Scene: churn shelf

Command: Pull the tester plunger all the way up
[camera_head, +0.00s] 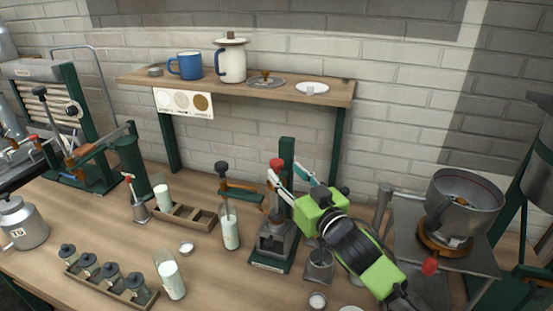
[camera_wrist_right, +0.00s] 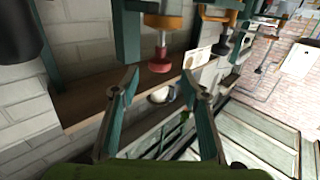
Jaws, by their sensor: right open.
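The tester (camera_head: 274,237) is a grey block stand with a label and a green column behind it. Its red-knobbed plunger (camera_head: 276,163) stands upright above the block, and the right gripper partly hides it. In the right wrist view the red knob (camera_wrist_right: 160,67) appears upside down, below an orange collar. My right gripper (camera_head: 288,174) is open at the knob. In the wrist view its teal fingertips (camera_wrist_right: 161,80) lie on either side of the knob, with gaps visible and no clear contact. My left gripper is not in view.
A dark-knobbed plunger (camera_head: 222,168) stands over a milk glass (camera_head: 230,230), left of the tester. A shelf (camera_head: 240,91) with mugs runs behind. A metal pot (camera_head: 464,206) is at right.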

